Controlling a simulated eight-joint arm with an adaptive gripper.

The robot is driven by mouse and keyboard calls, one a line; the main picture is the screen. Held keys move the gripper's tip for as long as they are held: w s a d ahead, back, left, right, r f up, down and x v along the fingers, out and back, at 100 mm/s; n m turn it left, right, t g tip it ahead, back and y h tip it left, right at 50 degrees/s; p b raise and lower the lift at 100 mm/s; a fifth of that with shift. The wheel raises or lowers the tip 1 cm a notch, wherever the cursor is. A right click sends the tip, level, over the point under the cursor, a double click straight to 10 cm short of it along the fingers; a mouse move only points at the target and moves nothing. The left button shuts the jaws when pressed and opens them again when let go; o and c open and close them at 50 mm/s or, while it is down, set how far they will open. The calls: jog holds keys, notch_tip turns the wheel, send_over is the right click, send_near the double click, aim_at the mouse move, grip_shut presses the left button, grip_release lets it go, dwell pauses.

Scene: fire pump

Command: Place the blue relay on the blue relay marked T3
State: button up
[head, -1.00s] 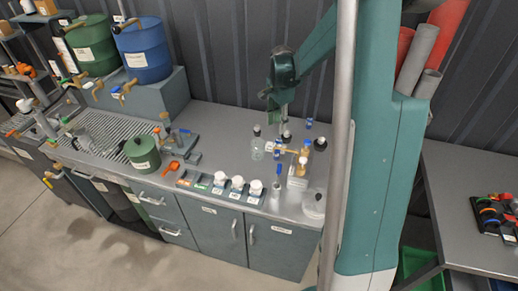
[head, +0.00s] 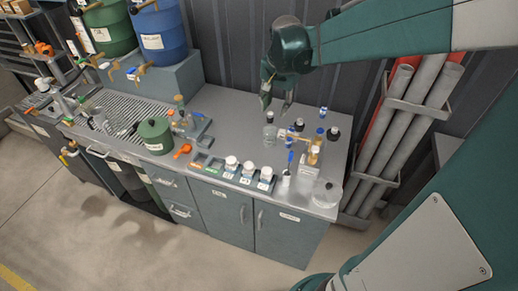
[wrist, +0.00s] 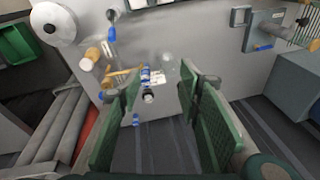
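No mark T3 can be read, and I cannot tell which thing is a blue relay. Two small blue-topped pieces stand at the bench's back right: a farther one (head: 322,112) and a nearer one (head: 320,131). A blue-and-white piece (wrist: 146,75) shows beyond my gripper in the wrist view, with another small blue piece (wrist: 136,119) closer to the bench edge. My gripper (head: 276,104) hangs over the back of the bench, left of the blue-topped pieces. Its green fingers (wrist: 160,84) are spread, with nothing held between them.
A clear beaker (head: 270,132), dark-capped bottles (head: 333,133) and a yellow-brown stand (head: 314,155) crowd the right end. White-capped jars (head: 248,169) line the front. Blue (head: 158,38) and green (head: 107,33) drums stand left. Pipes (head: 398,125) lean beyond the right end. The back-middle bench is clear.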

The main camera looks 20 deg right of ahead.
jog(key=s+a+r+n+t, duration=0.2)
jog(key=s+a+n, duration=0.3)
jog(key=s, duration=0.5)
jog(key=s+a+r+n+t, duration=0.2)
jog(key=s+a+n, duration=0.4)
jog(key=s+a, duration=0.4)
jog(key=shift+a+t+y, duration=0.15)
jog(key=shift+t+y, duration=0.15)
jog(key=shift+s+f, duration=0.1)
notch_tip(320, 180, down, 10)
jog(key=b, duration=1)
dwell(0.6)
